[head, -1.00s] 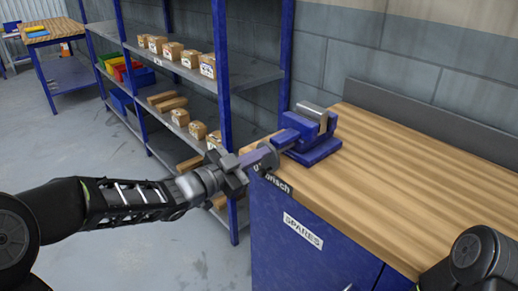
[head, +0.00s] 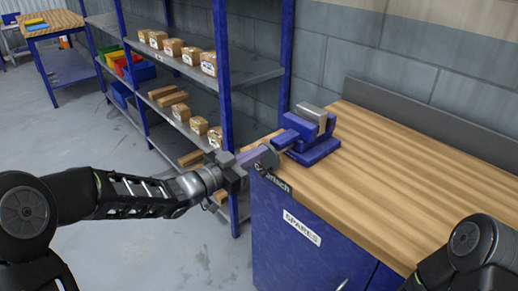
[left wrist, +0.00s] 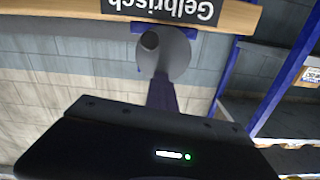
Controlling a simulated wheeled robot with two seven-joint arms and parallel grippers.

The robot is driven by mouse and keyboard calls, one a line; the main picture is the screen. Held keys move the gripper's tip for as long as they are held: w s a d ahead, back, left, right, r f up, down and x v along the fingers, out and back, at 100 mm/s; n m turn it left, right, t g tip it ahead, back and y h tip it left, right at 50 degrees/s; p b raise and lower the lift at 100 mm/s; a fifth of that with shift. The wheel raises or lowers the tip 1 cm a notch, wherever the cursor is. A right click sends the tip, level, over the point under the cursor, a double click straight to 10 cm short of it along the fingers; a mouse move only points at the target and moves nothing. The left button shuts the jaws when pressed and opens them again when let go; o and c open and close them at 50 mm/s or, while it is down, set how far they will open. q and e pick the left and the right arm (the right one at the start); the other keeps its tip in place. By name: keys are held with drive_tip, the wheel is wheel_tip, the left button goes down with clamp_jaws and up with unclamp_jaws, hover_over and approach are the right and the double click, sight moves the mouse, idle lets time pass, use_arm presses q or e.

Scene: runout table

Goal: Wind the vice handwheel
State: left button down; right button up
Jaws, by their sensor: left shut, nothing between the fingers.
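A blue vice (head: 312,138) with a grey jaw block stands at the near left corner of the wooden bench top. Its grey handwheel (head: 268,162) faces my left gripper, past the bench edge, and is partly hidden in the head view. In the left wrist view the handwheel (left wrist: 178,58) is a grey disc with a round knob (left wrist: 150,41). My left gripper (head: 257,154) is shut with nothing in it. Its purple fingers (left wrist: 162,92) point at the wheel and overlap its rim in the picture; I cannot tell whether they touch. My right gripper is out of view.
The wooden bench top (head: 420,165) is clear to the right of the vice. A blue cabinet (head: 300,255) with a SPARES label is below it. A blue shelf rack (head: 222,80) with several small boxes stands close behind my left arm.

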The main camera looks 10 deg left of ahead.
use_arm(q)
drive_tip(key=n+p, duration=0.3)
drive_tip(key=shift+w+a+f+n, duration=0.1)
drive_tip(key=shift+w+a+n, duration=0.2)
drive_tip(key=shift+a, duration=0.05)
idle(0.3)
drive_tip(key=shift+p, duration=0.35)
drive_tip(key=n+p, duration=0.3)
drive_tip(key=shift+w+a+f, duration=0.15)
drive_tip(key=shift+w+a, duration=0.1)
drive_tip(key=shift+a, duration=0.05)
